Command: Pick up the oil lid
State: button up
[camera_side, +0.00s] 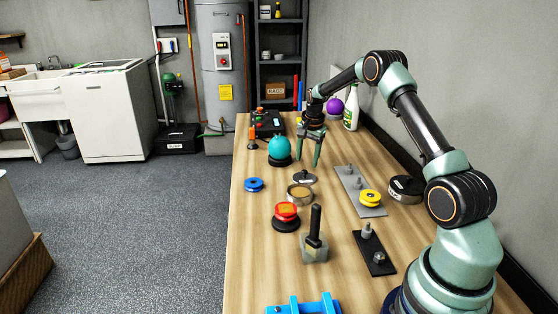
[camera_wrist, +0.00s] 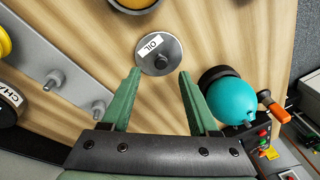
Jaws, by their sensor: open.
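The oil lid (camera_wrist: 165,57) is a dark round disc with a white label reading OIL and a knob in its middle. In the wrist view it lies on the wooden table just beyond my fingertips, roughly centred between them. In the side view the lid (camera_side: 303,179) lies flat near a round open tin (camera_side: 299,195). My gripper (camera_side: 309,163) is open and points down above the table, behind the lid. In the wrist view its two green fingers (camera_wrist: 160,73) are spread apart with nothing between them.
A teal ball on a black base (camera_wrist: 231,96) stands close to my right finger in the wrist view. A grey plate with pegs (camera_wrist: 56,80) lies to the left. The side view shows a yellow pulley (camera_side: 370,197), a red knob (camera_side: 286,213) and a blue ring (camera_side: 254,185).

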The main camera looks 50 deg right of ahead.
aim_at(305, 171)
jog(key=shift+w+d+f, duration=0.15)
jog(key=shift+f, duration=0.7)
jog(key=shift+w+d+f, duration=0.15)
jog(key=shift+w+f, duration=0.05)
jog(key=shift+f, duration=0.7)
jog(key=shift+w+d+f, duration=0.15)
jog(key=shift+f, duration=0.7)
jog(key=shift+c, duration=0.3)
grip_shut()
